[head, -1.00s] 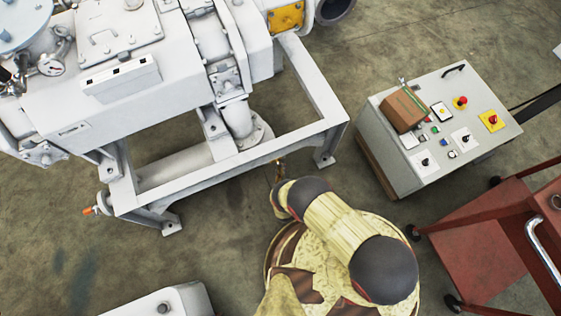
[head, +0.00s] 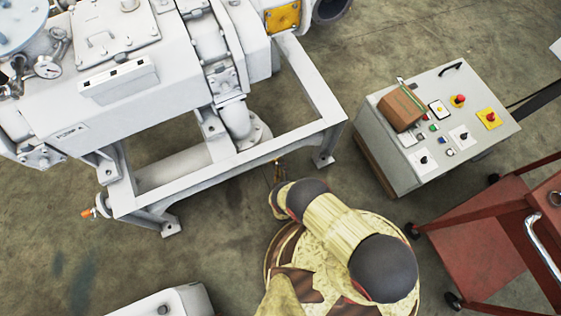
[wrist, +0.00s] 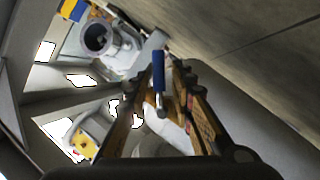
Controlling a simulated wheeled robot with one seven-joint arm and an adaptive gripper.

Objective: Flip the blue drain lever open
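The blue drain lever (wrist: 158,70) shows in the wrist view as a blue grip on a metal stem. It lies in line with the gap between my fingers. My gripper (wrist: 154,88) is open, with one finger on each side of the lever in the picture. I cannot tell whether either finger touches it or how deep it sits between them. In the head view my gripper (head: 278,168) is small and partly hidden by my wrist, close to the front rail of the pump frame. The lever cannot be made out there.
The white pump frame (head: 240,160) stands close to my gripper. An orange-tipped handle (head: 88,212) sticks out at its left corner. A grey control box (head: 440,125) with a cardboard box (head: 403,108) on it is at right. A red cart (head: 480,235) stands at lower right.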

